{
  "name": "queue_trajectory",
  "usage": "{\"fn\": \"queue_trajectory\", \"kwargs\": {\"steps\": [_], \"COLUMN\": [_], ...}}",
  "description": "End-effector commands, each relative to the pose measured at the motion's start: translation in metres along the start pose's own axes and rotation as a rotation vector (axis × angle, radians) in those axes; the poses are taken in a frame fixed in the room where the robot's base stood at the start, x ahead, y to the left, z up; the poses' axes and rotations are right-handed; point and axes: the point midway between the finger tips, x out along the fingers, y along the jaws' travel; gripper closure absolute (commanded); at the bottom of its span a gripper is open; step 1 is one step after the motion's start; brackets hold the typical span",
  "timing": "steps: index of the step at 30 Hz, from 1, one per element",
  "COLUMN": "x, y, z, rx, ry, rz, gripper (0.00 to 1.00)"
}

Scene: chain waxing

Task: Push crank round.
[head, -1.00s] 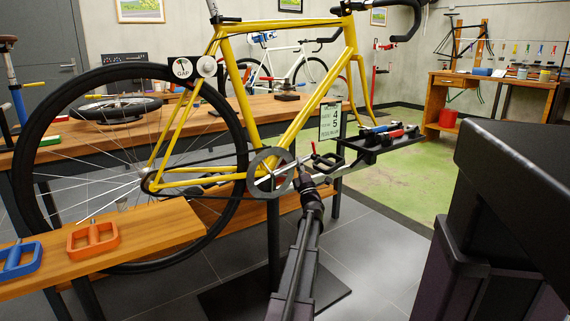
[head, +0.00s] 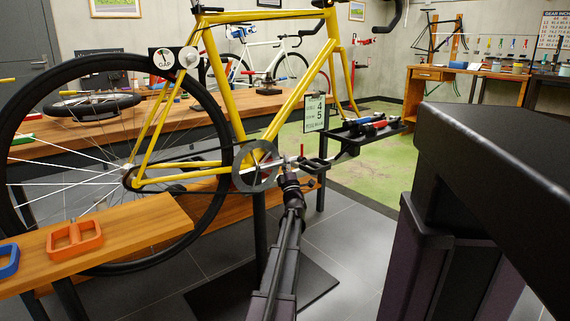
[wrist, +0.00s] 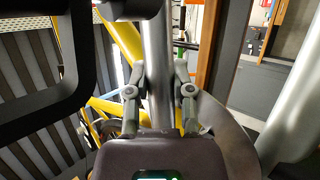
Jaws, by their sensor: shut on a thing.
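The yellow bicycle (head: 232,110) stands on a stand, its dark chainring (head: 240,178) low in the middle of the head view. The silver crank (head: 289,160) reaches right from the chainring to a black pedal (head: 316,165), roughly level. My gripper (head: 289,178) is at the crank from below. In the wrist view the crank arm (wrist: 157,85) runs between the two fingers of my gripper (wrist: 159,80), which is shut on it. The exact finger contact is partly hidden.
A black tool tray (head: 370,130) with red and blue tools and a sign (head: 314,113) reading 4 and 5 are right of the crank. Grey floor (head: 345,215) lies open below the tray.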

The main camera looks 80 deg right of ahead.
Motion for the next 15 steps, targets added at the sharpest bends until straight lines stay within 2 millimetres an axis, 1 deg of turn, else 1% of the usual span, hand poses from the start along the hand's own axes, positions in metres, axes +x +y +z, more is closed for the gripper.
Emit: {"fn": "queue_trajectory", "kwargs": {"steps": [1,4,5,6,7,8,15], "x": [0.0023,0.0023,0.0023,0.0022,0.0021,0.0019,0.0007], "y": [-0.0016,-0.0015,-0.0015,-0.0014,-0.0013,-0.0012,-0.0002], "z": [0.0036,0.0044,0.0045,0.0045,0.0044,0.0042,0.0031], "rx": [0.001,0.0,0.0,0.0,-0.001,-0.001,-0.002], "ry": [-0.006,-0.006,-0.007,-0.006,-0.006,-0.006,-0.003], "rz": [-0.003,-0.003,-0.003,-0.003,-0.003,-0.003,-0.001], "gripper": [1.0,1.0,0.61,0.49,0.4,0.35,0.35]}}
